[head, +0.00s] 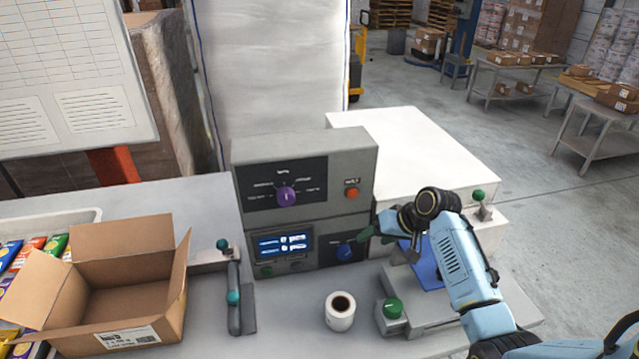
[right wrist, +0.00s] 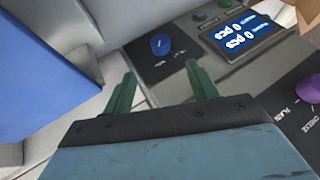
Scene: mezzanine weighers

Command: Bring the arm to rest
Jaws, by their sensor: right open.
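My right arm comes in from the right in the head view, and its gripper (head: 375,235) is in front of the lower right of the grey control box (head: 345,170). In the right wrist view the two green fingers of my right gripper (right wrist: 163,90) stand apart with nothing between them. The blue knob (right wrist: 161,44) lies just beyond the fingertips, and I see no contact. The blue knob also shows in the head view (head: 345,251), beside the gripper. My left gripper is not in view.
An open cardboard box (head: 125,335) stands at the left, by a tray of colourful packets (head: 85,222). A white label roll (head: 340,312) and a lever (head: 234,298) are on the counter. A purple knob (head: 286,197) and a lit display (head: 281,245) are on the control box.

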